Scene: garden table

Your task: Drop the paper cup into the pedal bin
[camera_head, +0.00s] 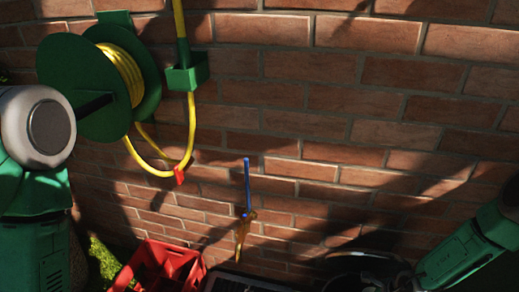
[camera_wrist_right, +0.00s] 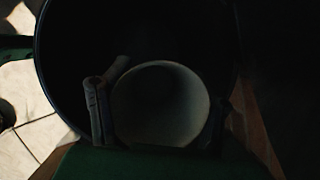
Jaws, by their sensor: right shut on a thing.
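The paper cup (camera_wrist_right: 160,105) shows as a pale, dim round end in the right wrist view. My right gripper (camera_wrist_right: 170,88) is shut on it, with one finger on each side. Around and beyond the cup is a wide, dark, round opening (camera_wrist_right: 130,28), which looks like the pedal bin seen from above; its inside is too dark to make out. In the head view, a dark rounded rim (camera_head: 365,254) shows at the bottom edge, partly cut off, beside my right forearm. My left gripper is out of view.
A brick wall (camera_head: 330,90) closes off the back. A green hose reel (camera_head: 95,90) with yellow hose hangs at the left. A red crate (camera_head: 165,265) and a blue-handled tool (camera_head: 246,190) are below. Pale paving (camera_wrist_right: 35,135) shows beside the dark opening.

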